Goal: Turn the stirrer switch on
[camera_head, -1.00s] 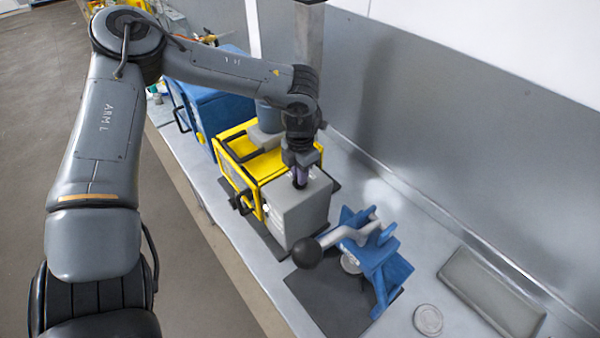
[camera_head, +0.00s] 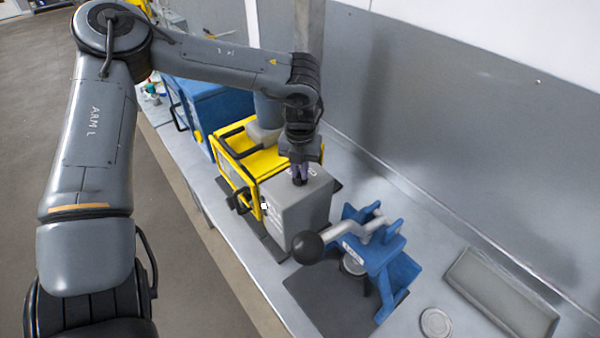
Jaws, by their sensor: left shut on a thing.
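My left gripper (camera_head: 299,179) points down onto the top of a grey box (camera_head: 303,212) beside a yellow-framed unit (camera_head: 237,150). Its fingers are shut on a small part at the top of the box, which the fingers hide. I cannot tell if that part is the stirrer switch. My right gripper is not in view.
A blue stand with a grey lever and black ball (camera_head: 307,247) stands just right of the grey box on a dark mat. A blue case (camera_head: 205,105) sits behind. A shallow tray (camera_head: 500,293) and a round disc (camera_head: 435,322) lie at the right. The wall runs along the back.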

